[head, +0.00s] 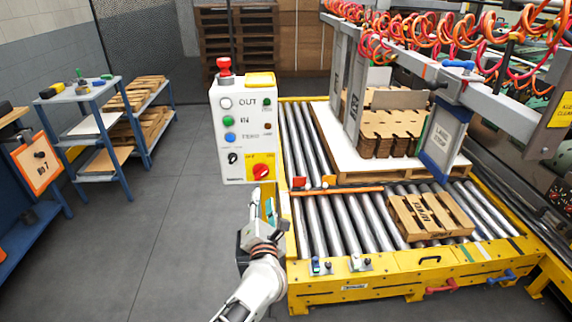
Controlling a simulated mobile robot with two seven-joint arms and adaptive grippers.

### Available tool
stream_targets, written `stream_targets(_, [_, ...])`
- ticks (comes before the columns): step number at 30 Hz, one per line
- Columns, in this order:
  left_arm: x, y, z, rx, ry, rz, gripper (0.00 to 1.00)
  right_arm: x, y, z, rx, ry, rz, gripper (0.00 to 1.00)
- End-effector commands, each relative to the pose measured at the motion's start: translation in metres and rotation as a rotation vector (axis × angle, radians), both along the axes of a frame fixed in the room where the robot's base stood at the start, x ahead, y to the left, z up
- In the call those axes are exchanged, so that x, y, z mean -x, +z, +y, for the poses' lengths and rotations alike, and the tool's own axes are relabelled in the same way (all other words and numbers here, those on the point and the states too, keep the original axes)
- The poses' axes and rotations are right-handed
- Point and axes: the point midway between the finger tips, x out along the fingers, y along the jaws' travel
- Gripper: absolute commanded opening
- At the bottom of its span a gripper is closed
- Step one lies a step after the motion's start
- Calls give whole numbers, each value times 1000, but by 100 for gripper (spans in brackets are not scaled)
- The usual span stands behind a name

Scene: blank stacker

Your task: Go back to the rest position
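My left arm comes in from the bottom, and my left gripper (268,204) is in front of the lower edge of the white control box, beside the yellow conveyor frame. Its fingers are small and partly hidden by the wrist, so I cannot tell whether they are open or shut. My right gripper is not in view. The control box (229,143) has OUT, IN and ZERO buttons, a red knob on a yellow plate and a red button on top.
The roller conveyor (318,226) with a yellow frame (350,290) fills the right side. A wooden pallet (430,216) lies on its rollers. Stacked cardboard blanks (390,130) stand on a white board behind. Blue shelves (115,140) stand at left. The grey floor (160,215) between is clear.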

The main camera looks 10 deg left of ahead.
Motion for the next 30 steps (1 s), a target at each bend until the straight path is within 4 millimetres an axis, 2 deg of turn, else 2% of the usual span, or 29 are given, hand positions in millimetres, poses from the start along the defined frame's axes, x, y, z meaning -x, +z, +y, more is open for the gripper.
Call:
stream_targets(5, [12, 0, 2, -126, -23, -14, 28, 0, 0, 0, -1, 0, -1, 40])
stream_targets(8, [35, -2, -1, -354, -74, -32, 28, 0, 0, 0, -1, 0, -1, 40])
stream_targets(12, [81, -20, -21, -815, -195, -31, 28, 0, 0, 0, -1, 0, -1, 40])
stream_targets(14, [103, -37, -30, -1023, -260, -16, 28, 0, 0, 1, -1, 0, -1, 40])
stream_targets(16, [130, -61, -40, -1263, -344, 11, 28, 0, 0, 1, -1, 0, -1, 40])
stream_targets(20, [188, -122, -46, -1704, -528, 89, 28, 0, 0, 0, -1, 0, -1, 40])
stream_targets(21, [206, -141, -44, -1833, -588, 117, 28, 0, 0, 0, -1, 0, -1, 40])
stream_targets(24, [246, -182, -30, -2101, -726, 186, 28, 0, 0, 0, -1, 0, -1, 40])
stream_targets(27, [278, -211, -13, -2296, -837, 244, 28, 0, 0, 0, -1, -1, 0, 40])
stream_targets(30, [298, -226, 2, -2417, -909, 285, 28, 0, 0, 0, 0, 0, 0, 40])
